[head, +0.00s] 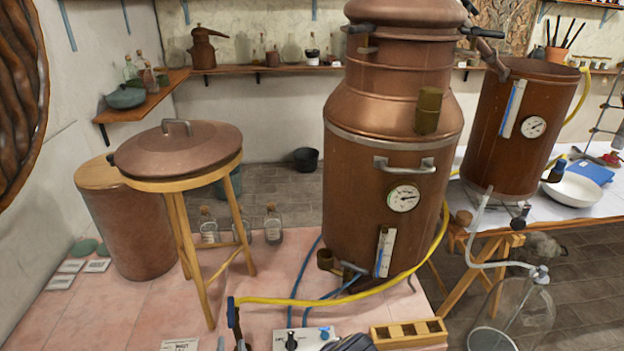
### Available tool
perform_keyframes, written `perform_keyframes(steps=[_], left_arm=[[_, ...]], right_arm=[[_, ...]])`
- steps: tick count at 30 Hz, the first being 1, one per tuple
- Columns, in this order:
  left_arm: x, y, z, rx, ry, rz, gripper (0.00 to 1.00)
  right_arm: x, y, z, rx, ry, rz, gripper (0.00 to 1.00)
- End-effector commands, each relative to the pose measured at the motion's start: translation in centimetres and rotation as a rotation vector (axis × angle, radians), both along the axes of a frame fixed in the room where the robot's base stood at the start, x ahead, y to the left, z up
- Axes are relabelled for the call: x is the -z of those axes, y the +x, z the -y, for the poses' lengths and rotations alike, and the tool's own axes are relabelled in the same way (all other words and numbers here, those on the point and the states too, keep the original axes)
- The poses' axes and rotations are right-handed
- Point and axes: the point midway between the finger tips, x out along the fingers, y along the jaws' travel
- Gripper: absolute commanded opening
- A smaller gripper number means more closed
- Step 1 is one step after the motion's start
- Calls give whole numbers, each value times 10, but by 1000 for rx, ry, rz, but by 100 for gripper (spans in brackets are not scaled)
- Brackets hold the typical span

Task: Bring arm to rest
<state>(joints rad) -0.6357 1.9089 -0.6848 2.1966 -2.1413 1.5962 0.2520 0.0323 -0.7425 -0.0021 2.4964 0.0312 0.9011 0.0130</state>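Only a small dark piece shows at the bottom edge of the head view, just right of the control box, and it looks like the top of my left gripper (350,343). Its fingers are cut off by the frame, so I cannot tell whether it is open or shut or holds anything. My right gripper is not in view. The large copper still (360,190) stands upright beyond that dark piece, on the pink tiled surface.
A control box (304,338) and a wooden rack (408,333) flank the dark piece. A yellow hose (330,302) curves in front of the still. A wooden stool (185,185) carries a copper lid (178,152). Pink tiles (150,310) at lower left are mostly clear.

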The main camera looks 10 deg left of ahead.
Motion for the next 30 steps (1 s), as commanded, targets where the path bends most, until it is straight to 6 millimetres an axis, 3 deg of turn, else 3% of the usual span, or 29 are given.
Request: perform_keyframes(steps=[5,8,12,16,20,24,30], left_arm=[[-32,-3,-22,-194,-74,112,39],[-61,-17,-49,-424,-166,227,39],[-94,-56,-82,-787,-324,382,39],[-110,-98,-96,-1113,-497,501,39],[-118,-139,-94,-1423,-697,604,39],[-123,-173,-75,-1728,-948,697,39],[-137,-196,-31,-2089,-1378,802,39]], right_arm=[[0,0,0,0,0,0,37],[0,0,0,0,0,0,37],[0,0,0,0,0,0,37],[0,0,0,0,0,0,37],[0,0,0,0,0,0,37],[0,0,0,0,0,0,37],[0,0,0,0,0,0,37]])
